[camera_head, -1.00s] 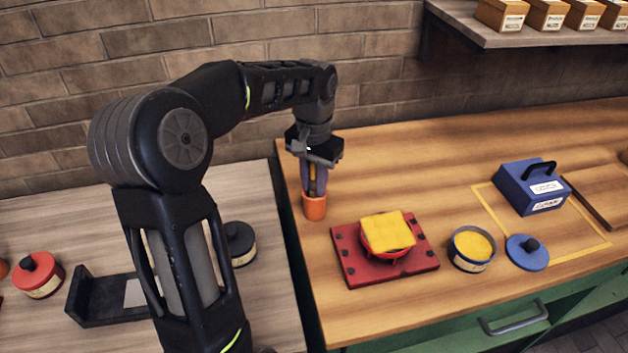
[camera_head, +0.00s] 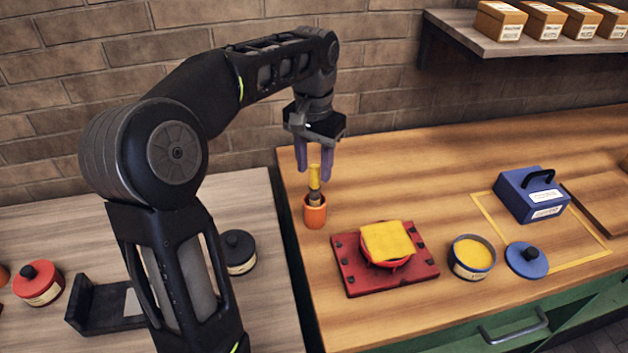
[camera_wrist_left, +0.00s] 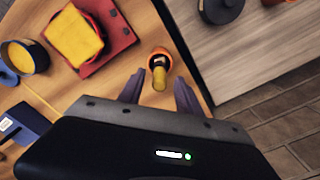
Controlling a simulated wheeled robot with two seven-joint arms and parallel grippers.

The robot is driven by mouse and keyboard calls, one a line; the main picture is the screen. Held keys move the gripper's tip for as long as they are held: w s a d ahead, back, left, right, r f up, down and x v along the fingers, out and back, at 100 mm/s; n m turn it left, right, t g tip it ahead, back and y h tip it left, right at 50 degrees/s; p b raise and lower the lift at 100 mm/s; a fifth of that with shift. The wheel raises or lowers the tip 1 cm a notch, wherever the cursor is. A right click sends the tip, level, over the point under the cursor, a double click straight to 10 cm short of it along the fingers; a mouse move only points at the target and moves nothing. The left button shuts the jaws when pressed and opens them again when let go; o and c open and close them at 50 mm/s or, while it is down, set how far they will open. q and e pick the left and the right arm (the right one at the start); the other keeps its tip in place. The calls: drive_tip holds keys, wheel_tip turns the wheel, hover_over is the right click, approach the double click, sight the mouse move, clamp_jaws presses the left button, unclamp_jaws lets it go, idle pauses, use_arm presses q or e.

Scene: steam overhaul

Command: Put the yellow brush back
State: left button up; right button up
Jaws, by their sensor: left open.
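The yellow brush (camera_head: 314,178) stands upright in the orange cup (camera_head: 314,214), handle up, with its lower end hidden inside the cup. The cup sits on the wooden bench, left of the red plate. My left gripper (camera_head: 313,165) is open above the brush, its purple fingers apart on either side of the handle's top and not closed on it. In the left wrist view the brush handle (camera_wrist_left: 160,78) shows between the open fingers, with the orange cup (camera_wrist_left: 159,54) beyond it. My right gripper is not in view.
A red plate (camera_head: 349,279) bears a red holder with a yellow pad (camera_head: 388,241). An open tin of yellow stuff (camera_head: 472,255), its blue lid (camera_head: 527,259) and a blue box (camera_head: 531,194) stand to the right. The bench behind the cup is clear.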

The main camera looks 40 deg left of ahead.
use_arm(q)
wheel_tip(320, 180, up, 5)
drive_tip(key=p, duration=0.3)
